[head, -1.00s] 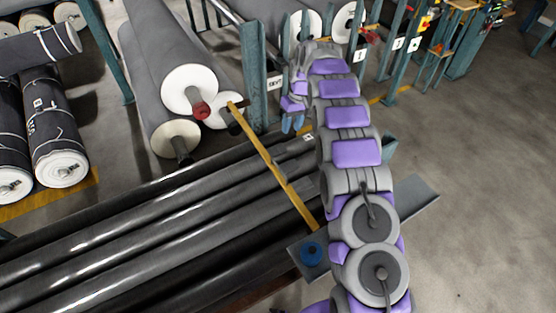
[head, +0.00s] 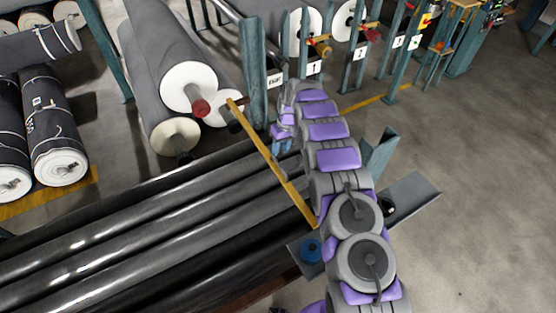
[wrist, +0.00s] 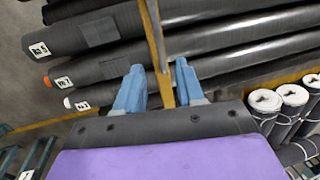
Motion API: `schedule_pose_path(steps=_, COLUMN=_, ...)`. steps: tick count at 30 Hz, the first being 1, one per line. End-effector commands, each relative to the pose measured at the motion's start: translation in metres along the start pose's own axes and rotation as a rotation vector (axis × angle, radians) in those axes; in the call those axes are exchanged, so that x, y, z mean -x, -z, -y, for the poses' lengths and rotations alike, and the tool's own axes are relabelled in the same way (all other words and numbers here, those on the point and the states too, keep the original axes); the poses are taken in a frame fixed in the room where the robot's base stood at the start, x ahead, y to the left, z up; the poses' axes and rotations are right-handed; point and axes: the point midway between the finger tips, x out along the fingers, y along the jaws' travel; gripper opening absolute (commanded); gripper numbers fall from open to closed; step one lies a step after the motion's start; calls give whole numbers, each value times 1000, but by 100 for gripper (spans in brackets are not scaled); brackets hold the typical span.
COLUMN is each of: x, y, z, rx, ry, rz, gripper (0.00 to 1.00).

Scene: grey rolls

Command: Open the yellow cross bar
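The yellow cross bar (head: 270,160) runs slantwise over the long dark rolls in the head view, from the teal post side to the plate at the front. In the wrist view the bar (wrist: 154,45) runs down between my two blue fingers. My gripper (wrist: 159,68) is open, with one finger on each side of the bar and gaps to both. Whether the bar lies within the depth of the fingers is unclear. In the head view my gripper (head: 281,143) shows close to the right of the bar; its fingertips are partly hidden.
Long dark rolls (head: 150,220) lie beneath the bar. A teal post (head: 254,75) stands just behind my gripper. Grey rolls (head: 165,55) lie at upper left. Floor at right is clear.

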Motion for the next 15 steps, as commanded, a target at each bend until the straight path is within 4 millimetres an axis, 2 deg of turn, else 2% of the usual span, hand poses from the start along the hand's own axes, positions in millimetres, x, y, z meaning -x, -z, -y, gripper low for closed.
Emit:
schedule_pose_path(steps=1, x=-12, y=0, z=0, rx=1, ry=1, rz=1, gripper=38)
schedule_pose_path(steps=6, x=-39, y=1, z=0, rx=1, ry=-1, rz=-1, gripper=38)
schedule_pose_path(steps=10, x=-52, y=1, z=0, rx=1, ry=0, rz=-1, gripper=38)
schedule_pose_path(steps=15, x=-60, y=1, z=0, rx=1, ry=-1, rz=-2, gripper=38)
